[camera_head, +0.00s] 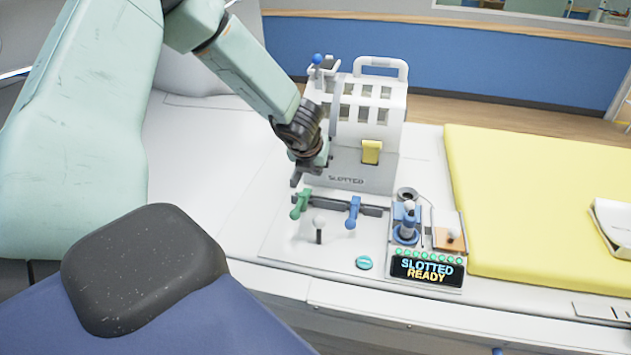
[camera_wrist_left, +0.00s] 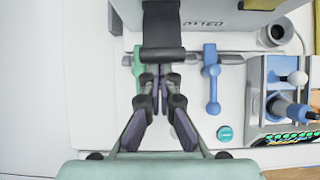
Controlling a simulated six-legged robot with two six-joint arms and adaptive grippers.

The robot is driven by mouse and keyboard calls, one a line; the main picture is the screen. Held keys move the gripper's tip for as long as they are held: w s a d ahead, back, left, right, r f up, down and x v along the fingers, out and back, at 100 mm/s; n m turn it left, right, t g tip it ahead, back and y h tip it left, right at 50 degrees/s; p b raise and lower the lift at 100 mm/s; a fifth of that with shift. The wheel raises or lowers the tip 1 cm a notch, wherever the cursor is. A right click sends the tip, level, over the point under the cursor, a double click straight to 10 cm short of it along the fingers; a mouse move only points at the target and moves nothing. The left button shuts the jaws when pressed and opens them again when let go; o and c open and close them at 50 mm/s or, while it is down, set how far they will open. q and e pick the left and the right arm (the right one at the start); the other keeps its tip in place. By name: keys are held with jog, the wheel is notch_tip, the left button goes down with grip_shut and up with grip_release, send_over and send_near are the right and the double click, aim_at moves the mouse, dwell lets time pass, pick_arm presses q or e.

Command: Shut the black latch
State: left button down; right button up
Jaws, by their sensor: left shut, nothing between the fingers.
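A short black stem with a pale ball top, apparently the black latch (camera_head: 319,236), stands upright between a green lever (camera_head: 300,205) and a blue lever (camera_head: 353,213). Both levers sit on a dark rail (camera_head: 374,210) in front of the white slotted housing. My left gripper (camera_head: 297,180) is shut and empty, above and behind the green lever. In the left wrist view its closed fingers (camera_wrist_left: 155,76) lie between the green lever (camera_wrist_left: 137,68) and the blue lever (camera_wrist_left: 211,78). They cover the area where the stem stands. My right gripper is not in view.
The white housing (camera_head: 345,177) rises close behind the rail, with a yellow tab (camera_head: 371,151). At right stand a blue joystick (camera_head: 407,226) and a display panel (camera_head: 427,270) reading "SLOTTED READY". A teal button (camera_head: 364,262) lies in front. A yellow pad (camera_head: 540,210) fills the right.

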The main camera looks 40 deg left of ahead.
pick_arm(q)
jog(key=r+p, duration=0.1)
jog(key=w+a+r+p, duration=0.1)
jog(key=r, duration=0.1)
jog(key=w+r+p, duration=0.1)
jog(key=shift+w+a+r, duration=0.15)
jog(key=shift+r, duration=0.15)
jog(key=shift+w+a+f, duration=0.1)
jog(key=shift+w+f, duration=0.1)
jog(key=shift+f, duration=0.1)
jog(key=shift+s+r+p, duration=0.25)
jog(key=shift+r+p, duration=0.2)
jog(key=shift+r, duration=0.5)
jog(key=shift+w, duration=0.15)
